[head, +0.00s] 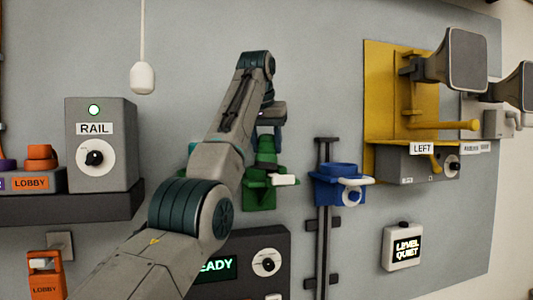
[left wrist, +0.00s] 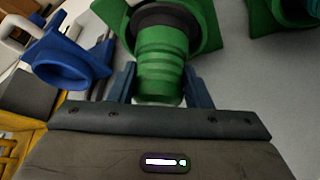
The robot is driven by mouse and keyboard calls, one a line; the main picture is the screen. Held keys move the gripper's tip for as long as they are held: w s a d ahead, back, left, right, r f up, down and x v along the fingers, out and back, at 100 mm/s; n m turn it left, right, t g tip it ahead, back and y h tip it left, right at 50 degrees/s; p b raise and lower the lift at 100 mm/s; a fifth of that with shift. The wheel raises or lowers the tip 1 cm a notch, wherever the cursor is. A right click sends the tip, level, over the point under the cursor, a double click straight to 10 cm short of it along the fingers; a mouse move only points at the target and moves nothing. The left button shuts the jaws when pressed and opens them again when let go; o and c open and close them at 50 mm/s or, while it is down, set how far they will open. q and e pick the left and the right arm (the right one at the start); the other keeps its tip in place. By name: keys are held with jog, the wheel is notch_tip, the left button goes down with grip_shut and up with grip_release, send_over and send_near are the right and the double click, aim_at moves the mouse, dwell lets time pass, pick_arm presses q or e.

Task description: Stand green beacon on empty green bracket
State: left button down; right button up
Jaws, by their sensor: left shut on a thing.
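The green beacon (head: 265,152) is a ribbed green piece; in the left wrist view the beacon (left wrist: 160,72) sits between my fingers, with a dark ring at its far end. My left gripper (head: 270,128) is shut on it from above; it also shows in the left wrist view (left wrist: 160,92). A green bracket (head: 260,194) on the wall is directly below the beacon, and the bracket (left wrist: 208,25) shows behind the dark ring. I cannot tell whether the beacon rests fully on it. Another green bracket (left wrist: 285,15) is partly cut off. My right gripper is out of view.
A blue bracket (head: 340,186) with a white handle is on a dark rail to the right. A yellow panel (head: 385,65) with grey horns is farther right. The RAIL box (head: 100,150) stands on a dark shelf at left. A READY panel (head: 255,245) is below.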

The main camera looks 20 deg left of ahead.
aim_at(265, 140)
pick_arm(q)
jog(key=shift+w+f, duration=0.1)
jog(key=shift+f, duration=0.55)
jog(key=c, duration=0.9)
grip_release()
jog(key=shift+f, duration=0.1)
jog(key=shift+o, duration=0.8)
jog(key=shift+w, duration=0.35)
jog(key=shift+s+a, duration=0.1)
jog(key=shift+a, duration=0.2)
jog(key=shift+s+a+r, duration=0.1)
jog(key=shift+s+r, duration=0.05)
jog(key=shift+r, duration=0.1)
jog(key=shift+s+r, duration=0.15)
jog(key=shift+r, duration=0.15)
jog(key=v, duration=0.4)
jog(key=shift+d+r, duration=0.35)
jog(key=shift+r, duration=0.05)
jog(key=p+v, duration=0.2)
jog(key=v, duration=0.4)
jog(key=shift+r, duration=0.3)
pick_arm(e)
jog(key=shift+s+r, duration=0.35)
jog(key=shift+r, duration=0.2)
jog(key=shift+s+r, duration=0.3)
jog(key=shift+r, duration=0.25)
